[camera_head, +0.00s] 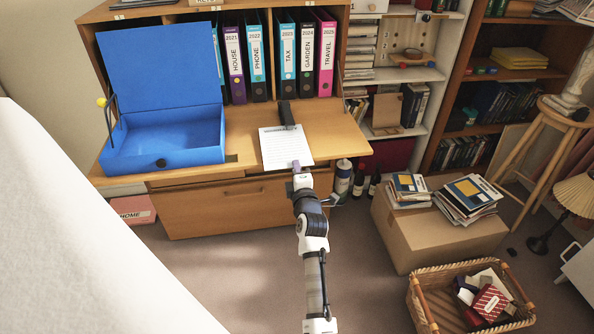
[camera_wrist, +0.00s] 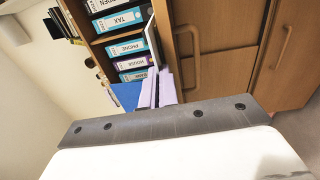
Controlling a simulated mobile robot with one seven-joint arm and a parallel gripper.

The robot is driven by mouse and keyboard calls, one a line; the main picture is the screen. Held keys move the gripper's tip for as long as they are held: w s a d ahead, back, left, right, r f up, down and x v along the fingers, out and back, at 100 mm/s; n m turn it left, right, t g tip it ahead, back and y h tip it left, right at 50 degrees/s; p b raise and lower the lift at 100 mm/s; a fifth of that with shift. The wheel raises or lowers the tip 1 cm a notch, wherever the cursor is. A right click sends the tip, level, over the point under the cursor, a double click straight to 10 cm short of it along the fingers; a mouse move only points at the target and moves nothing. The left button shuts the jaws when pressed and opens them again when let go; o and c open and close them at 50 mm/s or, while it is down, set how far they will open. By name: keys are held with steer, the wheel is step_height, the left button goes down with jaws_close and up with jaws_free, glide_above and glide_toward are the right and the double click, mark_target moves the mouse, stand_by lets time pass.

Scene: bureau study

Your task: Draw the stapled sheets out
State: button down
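The stapled sheets (camera_head: 283,146), white with printed lines, lie on the bureau's fold-out desk (camera_head: 335,135), their near edge at the desk's front edge. A dark, long object (camera_head: 286,114) lies across their far end; I cannot tell what it is. My gripper (camera_head: 297,166) is at the near edge of the sheets, its lavender fingers overlapping that edge. In the wrist view the fingers (camera_wrist: 162,88) are close together, with the sheets (camera_wrist: 152,40) seen nearly edge-on running to the fingertips. The fingers look shut on the sheets' near edge. Their contact is partly hidden.
An open blue box (camera_head: 165,140) stands left on the desk. Labelled binders (camera_head: 283,58) stand upright behind. A drawer (camera_head: 235,203) is below. A cardboard box (camera_head: 430,230) with books and a wicker basket (camera_head: 430,300) stand to the right. Bottles (camera_head: 358,182) stand beside the bureau.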

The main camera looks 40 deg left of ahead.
steer(key=b+v, duration=0.4)
steer(key=v, duration=0.6)
steer(key=shift+r, duration=0.3)
stand_by(0.9)
